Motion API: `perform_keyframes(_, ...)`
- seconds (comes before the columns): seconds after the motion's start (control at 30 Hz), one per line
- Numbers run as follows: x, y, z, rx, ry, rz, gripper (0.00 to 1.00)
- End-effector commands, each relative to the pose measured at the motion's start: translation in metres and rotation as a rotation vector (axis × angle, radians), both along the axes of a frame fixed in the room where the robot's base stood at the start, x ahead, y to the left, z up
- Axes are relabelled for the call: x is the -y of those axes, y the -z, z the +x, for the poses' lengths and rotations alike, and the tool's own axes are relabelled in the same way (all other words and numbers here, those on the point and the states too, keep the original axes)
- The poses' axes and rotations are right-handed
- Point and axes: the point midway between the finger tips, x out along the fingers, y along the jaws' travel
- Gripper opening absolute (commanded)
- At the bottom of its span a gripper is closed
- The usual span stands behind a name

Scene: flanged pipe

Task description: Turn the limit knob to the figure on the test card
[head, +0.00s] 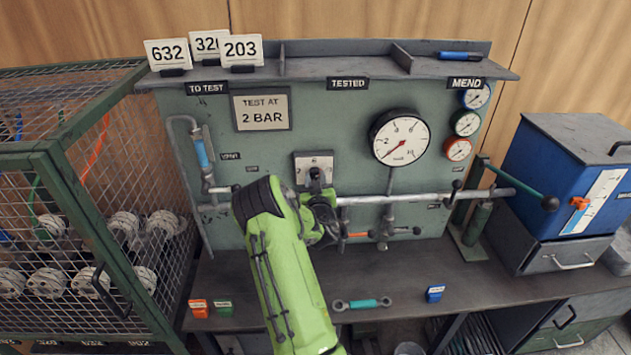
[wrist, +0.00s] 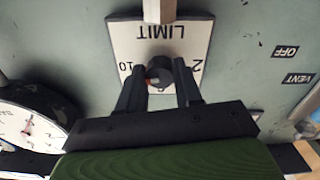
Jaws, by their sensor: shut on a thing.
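The test card (head: 262,108) on the panel reads "TEST AT 2 BAR". The white limit plate (head: 314,160) is on the panel below and right of the card. In the wrist view the plate (wrist: 130,40) appears upside down, with "LIMIT", a 10 at left and a 2 at right. The dark limit knob (wrist: 158,70) carries a small reddish mark; where it points is too small to tell. My gripper (wrist: 159,88) has a finger on each side of the knob and is shut on it. In the head view my gripper (head: 316,181) covers the plate's lower part.
A large gauge (head: 399,137) right of the plate has its red needle at the low end. A horizontal pipe (head: 420,198) runs just right of my gripper. A wire cage (head: 95,200) stands left, a blue cabinet (head: 565,180) right. A spanner-like tool (head: 362,303) lies on the bench.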

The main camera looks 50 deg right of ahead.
Motion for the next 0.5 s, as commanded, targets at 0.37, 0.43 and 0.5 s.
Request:
perform_keyframes(0.37, 0.0001, 0.0001, -0.0003, -0.262, -0.002, -0.231, 0.04)
perform_keyframes(0.43, 0.0006, -0.0003, -0.0008, -0.312, -0.001, -0.275, 0.04)
perform_keyframes(0.5, 0.0006, -0.0002, -0.0008, -0.363, -0.002, -0.319, 0.04)
